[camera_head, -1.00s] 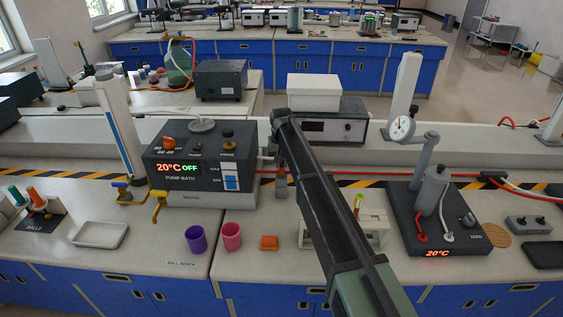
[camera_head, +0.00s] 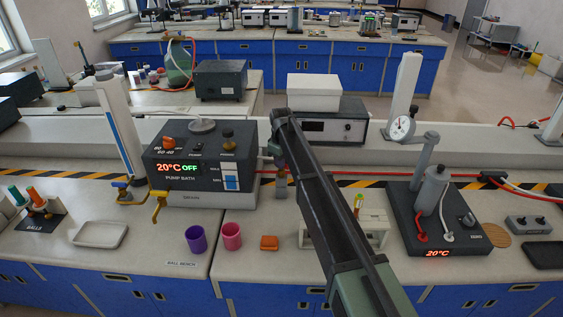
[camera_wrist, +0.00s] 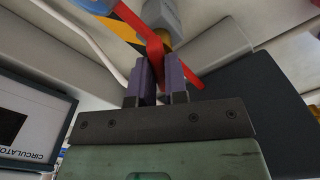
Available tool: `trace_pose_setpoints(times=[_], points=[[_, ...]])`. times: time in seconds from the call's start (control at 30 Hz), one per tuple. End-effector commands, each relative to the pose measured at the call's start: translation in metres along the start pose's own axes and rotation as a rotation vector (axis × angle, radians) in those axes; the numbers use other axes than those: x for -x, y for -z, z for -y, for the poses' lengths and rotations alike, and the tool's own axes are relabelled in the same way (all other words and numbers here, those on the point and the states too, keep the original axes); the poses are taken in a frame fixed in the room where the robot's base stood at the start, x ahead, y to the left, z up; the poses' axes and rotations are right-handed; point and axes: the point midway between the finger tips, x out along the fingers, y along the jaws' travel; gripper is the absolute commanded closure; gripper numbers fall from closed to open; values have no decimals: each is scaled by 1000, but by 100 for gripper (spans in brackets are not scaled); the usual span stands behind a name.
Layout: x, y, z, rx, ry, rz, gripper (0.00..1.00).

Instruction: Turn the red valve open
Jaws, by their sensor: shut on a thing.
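In the wrist view the red valve's handle (camera_wrist: 155,52) runs down between the two fingers of my gripper (camera_wrist: 159,72). The gripper is shut on this handle. A brass part and a grey body (camera_wrist: 161,16) of the fitting show just beyond the fingertips. In the head view the valve spot (camera_head: 281,181) is beside the pump bath's right side, on the red hose line. My own arm covers most of it there, so the handle's angle is hard to tell.
The pump bath (camera_head: 188,190) stands left of the arm and reads 20°C OFF. A red hose (camera_head: 330,171) runs right toward a dark heater unit (camera_head: 435,235). A white rack (camera_head: 372,223) stands near my forearm. Purple (camera_head: 196,240) and pink (camera_head: 231,236) cups stand in front.

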Motion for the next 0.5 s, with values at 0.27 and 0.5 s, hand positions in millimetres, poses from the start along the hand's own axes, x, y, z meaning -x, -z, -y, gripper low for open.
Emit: trace_pose_setpoints(times=[0.27,0.5], points=[[0,0,0,251,1,0,100],[0,0,0,421,1,1,100]])
